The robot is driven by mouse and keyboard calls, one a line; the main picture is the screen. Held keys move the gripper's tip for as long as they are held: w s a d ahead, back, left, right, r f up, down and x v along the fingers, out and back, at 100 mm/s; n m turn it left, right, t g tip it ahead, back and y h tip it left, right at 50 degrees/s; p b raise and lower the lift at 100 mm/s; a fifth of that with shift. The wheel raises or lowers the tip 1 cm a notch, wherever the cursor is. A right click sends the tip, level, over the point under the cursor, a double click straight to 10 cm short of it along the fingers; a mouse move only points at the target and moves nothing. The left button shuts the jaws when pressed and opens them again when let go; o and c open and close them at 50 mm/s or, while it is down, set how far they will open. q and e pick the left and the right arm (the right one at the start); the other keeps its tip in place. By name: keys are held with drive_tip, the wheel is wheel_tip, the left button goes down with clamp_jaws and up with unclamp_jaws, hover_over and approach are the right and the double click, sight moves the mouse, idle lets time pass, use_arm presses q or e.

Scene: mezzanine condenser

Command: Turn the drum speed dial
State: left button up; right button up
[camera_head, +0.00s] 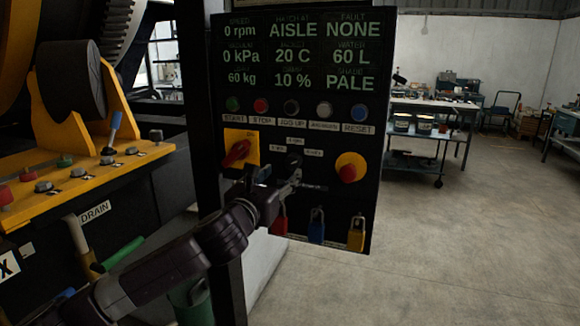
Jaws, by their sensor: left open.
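The dark control panel (330,215) stands upright in the middle of the view. A small black dial (293,160) sits at its centre, with small white labels around it; I cannot read them, so I cannot confirm it is the drum speed dial. The display at the top reads a speed of 0 rpm. My left gripper (280,177) is open at the panel, just below the dial. Its fingers cover part of the panel there, and I cannot tell whether they touch the dial. My right gripper is out of view.
A red rotary switch (236,153) on a yellow plate is left of the dial, and a red knob (348,172) on a yellow disc is right. Several push buttons run above. Red, blue (316,228) and yellow padlocks hang below. Open floor (460,250) lies right.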

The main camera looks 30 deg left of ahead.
sight(291, 165)
use_arm(q)
drive_tip(key=p+x, duration=0.1)
drive_tip(key=x, duration=0.4)
drive_tip(key=shift+w, duration=0.4)
drive_tip(key=shift+w+a+p, duration=0.15)
drive_tip(key=shift+w+p, duration=0.2)
drive_tip(key=shift+w, duration=0.25)
drive_tip(key=c, duration=1.2)
drive_tip(key=shift+o, duration=0.2)
